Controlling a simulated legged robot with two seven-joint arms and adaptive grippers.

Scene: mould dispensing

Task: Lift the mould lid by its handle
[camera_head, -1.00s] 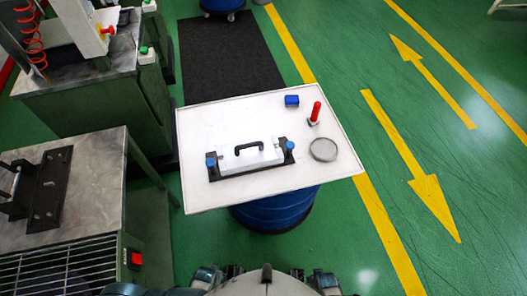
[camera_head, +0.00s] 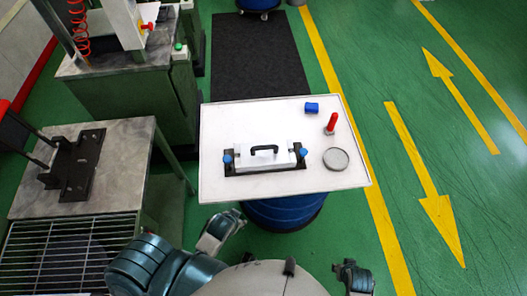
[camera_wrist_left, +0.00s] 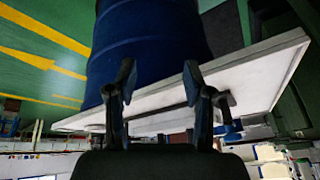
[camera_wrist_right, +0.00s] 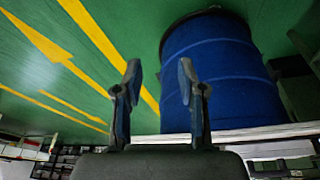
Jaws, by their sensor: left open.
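The mould lid is a white block (camera_head: 282,158) with a black arched handle (camera_head: 265,149) on top. It sits in a black base (camera_head: 238,170) with a blue knob at each end, on the white table. My left gripper (camera_wrist_left: 158,75) is open and empty. In the head view my left arm (camera_head: 222,228) is raised just in front of the table's near edge, short of the mould. My right gripper (camera_wrist_right: 159,72) has its fingers apart with nothing between them. It is low, in front of the table and to the right of the mould in the head view.
The white table (camera_head: 225,125) also holds a blue block (camera_head: 312,108), a red-handled tool (camera_head: 331,122) and a round grey dish (camera_head: 336,159). A blue drum (camera_head: 283,212) stands beneath. A grey bench (camera_head: 110,140) with a black fixture (camera_head: 72,168) is at the left.

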